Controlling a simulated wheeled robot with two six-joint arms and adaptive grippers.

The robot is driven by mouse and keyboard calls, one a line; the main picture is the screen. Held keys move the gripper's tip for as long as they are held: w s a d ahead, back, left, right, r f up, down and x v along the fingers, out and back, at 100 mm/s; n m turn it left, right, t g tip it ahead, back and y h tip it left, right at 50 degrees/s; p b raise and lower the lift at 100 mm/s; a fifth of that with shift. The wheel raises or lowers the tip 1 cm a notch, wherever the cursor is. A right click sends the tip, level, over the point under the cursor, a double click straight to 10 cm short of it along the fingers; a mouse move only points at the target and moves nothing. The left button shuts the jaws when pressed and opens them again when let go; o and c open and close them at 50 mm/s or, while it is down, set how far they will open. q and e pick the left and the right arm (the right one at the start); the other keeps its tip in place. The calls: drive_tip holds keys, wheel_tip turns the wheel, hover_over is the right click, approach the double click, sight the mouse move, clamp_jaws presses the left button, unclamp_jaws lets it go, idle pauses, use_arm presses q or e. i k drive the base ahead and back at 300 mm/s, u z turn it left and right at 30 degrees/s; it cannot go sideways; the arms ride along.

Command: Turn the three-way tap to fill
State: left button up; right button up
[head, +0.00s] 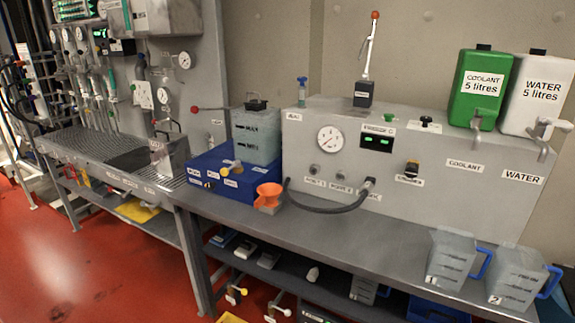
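A small tap with a yellow handle (228,170) shows at the front of the blue box (204,189), below a grey-green tank (256,137). The labels beside it are too small to read, so I cannot tell its setting or whether it is the three-way tap. An orange funnel (268,196) stands just right of the box. Neither of my grippers is in view.
A grey panel (440,185) with a gauge (330,140) and a black hose (325,208) stands on the bench. A green coolant can (482,90) and white water can (538,95) sit on top. Jugs (452,260) stand front right. The bench front before the panel is mostly clear.

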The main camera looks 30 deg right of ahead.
sight(224, 171)
drive_tip(key=z, duration=1.05)
drive_tip(key=k, duration=1.15)
drive_tip(key=u, duration=0.6)
drive_tip(key=i, duration=1.95)
drive_tip(key=z, duration=0.55)
